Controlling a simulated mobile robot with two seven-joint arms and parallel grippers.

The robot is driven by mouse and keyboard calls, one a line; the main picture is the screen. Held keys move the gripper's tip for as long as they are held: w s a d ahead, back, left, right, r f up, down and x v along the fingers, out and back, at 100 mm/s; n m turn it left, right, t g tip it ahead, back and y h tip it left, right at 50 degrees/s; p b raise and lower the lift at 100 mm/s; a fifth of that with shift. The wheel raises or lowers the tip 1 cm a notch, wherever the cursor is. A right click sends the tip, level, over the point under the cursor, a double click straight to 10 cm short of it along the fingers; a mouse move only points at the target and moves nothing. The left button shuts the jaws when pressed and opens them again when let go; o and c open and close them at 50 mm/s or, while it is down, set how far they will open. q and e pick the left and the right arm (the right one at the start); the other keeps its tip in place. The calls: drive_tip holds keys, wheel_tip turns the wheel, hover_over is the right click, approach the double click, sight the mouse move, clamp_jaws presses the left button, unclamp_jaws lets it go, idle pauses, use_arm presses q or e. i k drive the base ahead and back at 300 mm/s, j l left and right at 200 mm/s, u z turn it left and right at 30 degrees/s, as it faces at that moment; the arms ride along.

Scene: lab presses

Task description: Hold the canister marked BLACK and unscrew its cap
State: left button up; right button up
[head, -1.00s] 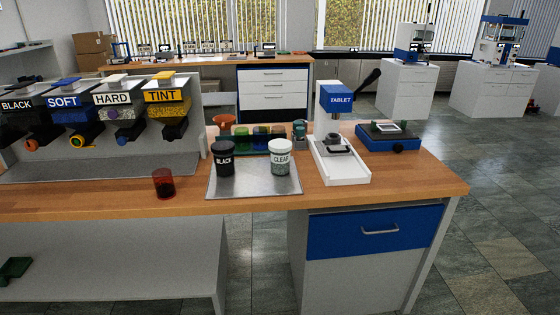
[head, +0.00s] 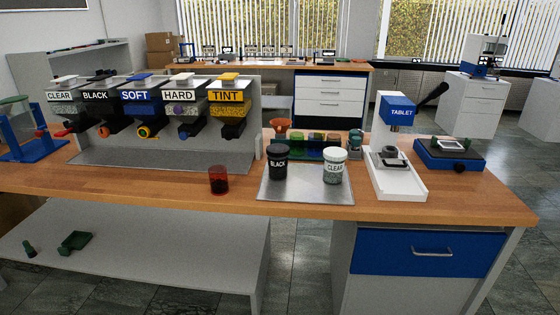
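The canister marked BLACK (head: 277,164) stands upright on a grey metal tray (head: 305,194) on the wooden bench, with its dark cap (head: 279,149) on top. Next to it on the right, on the same tray, stands the canister marked CLEAR (head: 334,167) with a white cap. The two canisters are apart. Neither of my grippers shows in the head view.
A red translucent cup (head: 218,180) stands left of the tray. Behind are labelled dispensers (head: 141,108), coloured containers (head: 315,146) and an orange funnel (head: 280,126). The TABLET press (head: 397,113) and a blue scale-like device (head: 449,155) stand to the right. The front left bench top is clear.

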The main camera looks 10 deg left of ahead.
sight(278, 167)
drive_tip(key=i+j, duration=0.1)
drive_tip(key=i, duration=0.8)
